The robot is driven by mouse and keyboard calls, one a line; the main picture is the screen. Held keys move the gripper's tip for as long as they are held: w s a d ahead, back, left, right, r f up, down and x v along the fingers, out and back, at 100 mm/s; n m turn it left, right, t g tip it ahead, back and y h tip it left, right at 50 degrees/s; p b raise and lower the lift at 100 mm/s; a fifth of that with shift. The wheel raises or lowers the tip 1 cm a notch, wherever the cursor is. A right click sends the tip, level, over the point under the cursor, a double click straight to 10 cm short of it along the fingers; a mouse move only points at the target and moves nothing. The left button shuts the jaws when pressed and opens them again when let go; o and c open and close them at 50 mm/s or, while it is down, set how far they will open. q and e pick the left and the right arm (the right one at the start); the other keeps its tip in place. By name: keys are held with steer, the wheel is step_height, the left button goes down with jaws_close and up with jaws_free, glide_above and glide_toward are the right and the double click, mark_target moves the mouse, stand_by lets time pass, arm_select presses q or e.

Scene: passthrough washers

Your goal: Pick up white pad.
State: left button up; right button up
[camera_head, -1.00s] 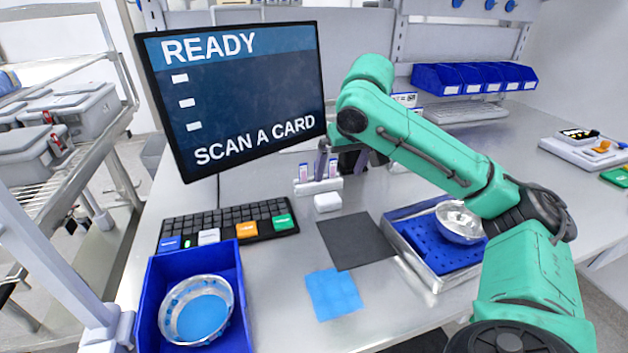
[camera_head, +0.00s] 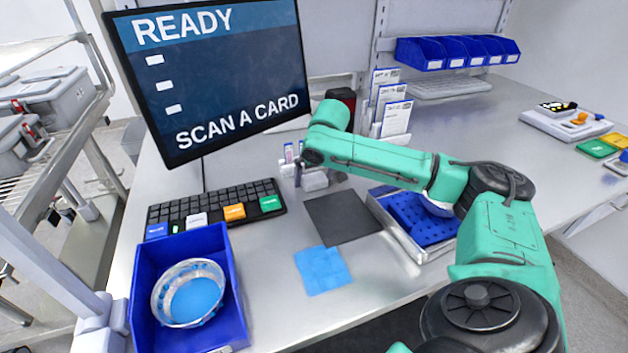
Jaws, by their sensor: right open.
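The white pad (camera_head: 315,182) is a small pale block on the grey bench, just behind the black mat (camera_head: 343,217). My right gripper (camera_head: 315,176) is low over it, pointing down and open. One dark finger shows at the pad's left and another seems to be at its right. My green arm hides part of the gripper, and I cannot tell whether the fingers touch the pad. My left gripper is not in view.
A small tube rack (camera_head: 289,160) stands close behind the gripper. A keyboard (camera_head: 216,208), a blue bin (camera_head: 140,290) with a metal bowl (camera_head: 188,293), a blue cloth (camera_head: 322,270) and a metal tray (camera_head: 409,243) surround the mat.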

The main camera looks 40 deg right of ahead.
mark_target(315, 178)
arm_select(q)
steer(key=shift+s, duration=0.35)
arm_select(e)
steer(key=c, duration=1.2)
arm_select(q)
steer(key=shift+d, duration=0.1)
arm_select(e)
steer(key=shift+o, duration=0.2)
steer(key=shift+r, duration=0.15)
